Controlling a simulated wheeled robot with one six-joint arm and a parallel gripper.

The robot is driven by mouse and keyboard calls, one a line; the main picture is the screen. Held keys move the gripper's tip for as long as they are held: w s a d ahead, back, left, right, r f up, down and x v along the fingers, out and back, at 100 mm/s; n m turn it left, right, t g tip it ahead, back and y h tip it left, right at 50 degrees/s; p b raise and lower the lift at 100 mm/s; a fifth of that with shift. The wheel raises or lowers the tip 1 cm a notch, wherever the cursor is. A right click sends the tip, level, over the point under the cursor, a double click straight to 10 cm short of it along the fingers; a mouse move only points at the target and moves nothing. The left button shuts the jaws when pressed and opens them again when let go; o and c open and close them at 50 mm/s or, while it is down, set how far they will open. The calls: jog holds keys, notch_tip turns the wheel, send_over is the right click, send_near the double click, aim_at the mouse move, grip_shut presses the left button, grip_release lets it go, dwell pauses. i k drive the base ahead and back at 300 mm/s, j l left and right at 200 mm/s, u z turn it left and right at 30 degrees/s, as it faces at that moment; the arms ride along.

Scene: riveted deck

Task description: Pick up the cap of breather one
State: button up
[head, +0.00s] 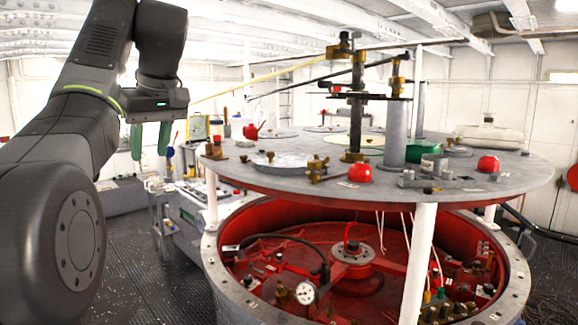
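My gripper (151,141) hangs at the upper left with its two green fingers pointing down. The fingers stand apart with nothing between them. It is left of the round grey deck plate (262,181) and apart from it. A red domed cap (360,172) sits near the plate's front edge, with a small label beside it. A second red domed cap (488,164) sits further right on the plate. A smaller red-topped fitting (217,146) stands at the plate's left edge. The labels are too small to read, so I cannot tell which is breather one.
A dark central post (356,115) with long rods rises from the plate. A grey cylinder (392,132), brass fittings (317,168) and a green part (427,165) crowd the plate. Below is an open red well (300,250) with a gauge (305,293). A white leg (420,255) stands in front.

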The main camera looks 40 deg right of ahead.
aim_at(359, 172)
jog(key=i+z, duration=0.35)
jog(key=i+j+z, duration=0.1)
jog(key=i+z, duration=0.3)
jog(key=i+j+z, duration=0.2)
jog(key=i+z, duration=0.15)
jog(key=i+l+z, duration=0.2)
jog(key=z, duration=0.3)
jog(key=i+z, duration=0.6)
jog(key=z, duration=0.35)
